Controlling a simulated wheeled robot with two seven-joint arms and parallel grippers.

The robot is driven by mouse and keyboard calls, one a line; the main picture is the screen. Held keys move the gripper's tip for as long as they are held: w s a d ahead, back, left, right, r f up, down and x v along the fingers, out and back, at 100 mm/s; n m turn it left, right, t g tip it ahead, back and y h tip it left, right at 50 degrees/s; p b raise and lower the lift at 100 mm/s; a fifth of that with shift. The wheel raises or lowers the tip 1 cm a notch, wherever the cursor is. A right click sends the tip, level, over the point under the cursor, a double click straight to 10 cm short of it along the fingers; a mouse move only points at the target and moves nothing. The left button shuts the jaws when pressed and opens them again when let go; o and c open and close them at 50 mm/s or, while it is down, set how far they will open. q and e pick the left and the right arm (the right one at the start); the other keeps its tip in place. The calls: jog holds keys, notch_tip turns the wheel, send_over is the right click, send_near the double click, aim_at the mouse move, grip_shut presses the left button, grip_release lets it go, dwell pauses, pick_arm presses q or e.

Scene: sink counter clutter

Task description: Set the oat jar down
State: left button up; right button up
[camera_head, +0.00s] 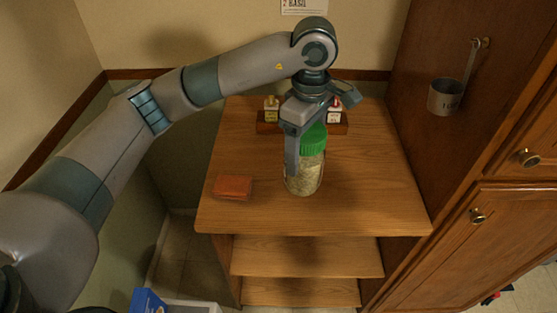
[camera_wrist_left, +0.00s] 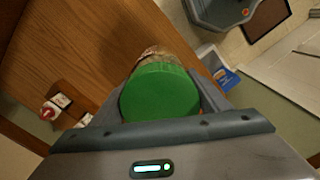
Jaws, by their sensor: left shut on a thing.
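The oat jar (camera_head: 304,174) is a clear jar of pale oats with a green lid, upright at the middle of the wooden shelf top. I cannot tell for certain whether its base touches the wood. My left gripper (camera_head: 307,150) reaches down from above and is shut on the jar, with a finger along its left side. In the left wrist view the green lid (camera_wrist_left: 160,92) fills the space between the fingers, and a little of the jar shows beyond it. My right gripper is not in view.
A reddish-brown block (camera_head: 233,187) lies left of the jar. A small wooden rack (camera_head: 267,127) with small bottles stands behind it. The wood right of the jar is clear. A cabinet (camera_head: 480,150) stands at the right, with a metal cup (camera_head: 444,98) hanging on it.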

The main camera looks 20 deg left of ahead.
pick_arm(q)
jog(key=w+a+f+p, duration=0.1)
jog(key=a+f+p, duration=0.1)
jog(key=a, duration=0.4)
jog(key=shift+w+a+f+p, duration=0.2)
jog(key=shift+f+p, duration=0.1)
jog(key=shift+f, duration=0.6)
notch_tip(320, 180, down, 4)
jog(key=shift+p, duration=1.25)
jog(key=shift+f, duration=0.2)
